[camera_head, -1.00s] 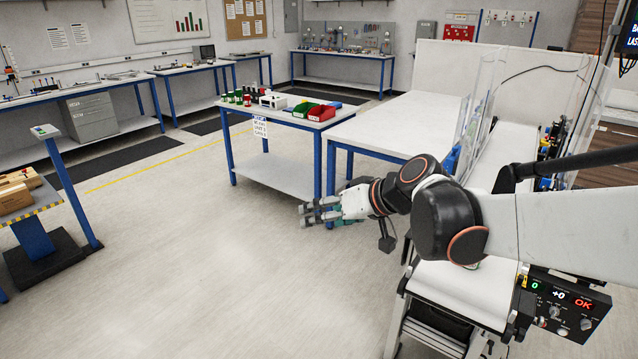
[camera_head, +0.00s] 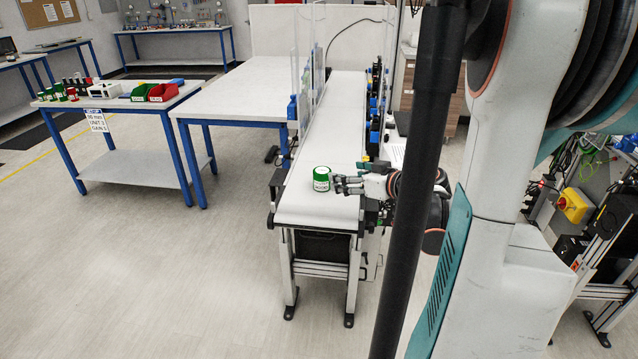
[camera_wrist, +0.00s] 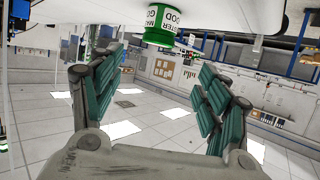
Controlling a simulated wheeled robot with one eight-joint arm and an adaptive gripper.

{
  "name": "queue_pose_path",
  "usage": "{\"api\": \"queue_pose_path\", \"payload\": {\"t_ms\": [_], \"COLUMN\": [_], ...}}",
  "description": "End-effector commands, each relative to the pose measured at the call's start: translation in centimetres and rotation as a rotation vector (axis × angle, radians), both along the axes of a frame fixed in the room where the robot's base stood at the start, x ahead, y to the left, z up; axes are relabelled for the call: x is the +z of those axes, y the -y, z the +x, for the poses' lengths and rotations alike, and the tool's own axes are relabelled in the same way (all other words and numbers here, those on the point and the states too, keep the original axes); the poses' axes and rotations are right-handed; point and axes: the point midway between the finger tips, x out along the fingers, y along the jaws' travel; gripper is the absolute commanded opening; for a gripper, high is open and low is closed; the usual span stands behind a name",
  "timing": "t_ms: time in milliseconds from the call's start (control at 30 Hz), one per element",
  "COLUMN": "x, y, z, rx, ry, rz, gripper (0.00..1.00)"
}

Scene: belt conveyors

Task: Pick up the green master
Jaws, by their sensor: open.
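The green master (camera_head: 321,179) is a small green and white labelled can standing upright near the front end of the belt conveyor (camera_head: 318,211). My gripper (camera_head: 345,184) is just to the right of it at about its height, reaching in from the right side of the belt. In the wrist view my gripper (camera_wrist: 160,100) has its teal-padded fingers wide apart and empty. The green master (camera_wrist: 162,24) shows there at the top, upside down, beyond the fingers and roughly between them. In the head view I cannot tell whether a fingertip touches it.
A clear panel (camera_head: 303,80) stands along the left of the belt, and blue-and-black units (camera_head: 376,105) line its right side. A white table (camera_head: 245,88) is to the left. A blue-legged bench (camera_head: 125,103) further left holds red and green bins (camera_head: 155,92) and small cans.

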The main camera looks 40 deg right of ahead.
Motion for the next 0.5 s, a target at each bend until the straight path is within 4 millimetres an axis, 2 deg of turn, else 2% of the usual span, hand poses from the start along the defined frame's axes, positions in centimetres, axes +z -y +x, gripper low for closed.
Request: {"api": "queue_pose_path", "payload": {"t_ms": [133,333,500], "x": [-0.8,-2.2,-2.9], "y": [0.5,0.7,0.9], "z": [1.1,4.8,7.0], "rx": [-0.005,-0.002,-0.005], "ry": [0.004,0.004,0.003], "rz": [-0.006,-0.005,-0.005], "gripper": [0.69,0.69,0.69]}}
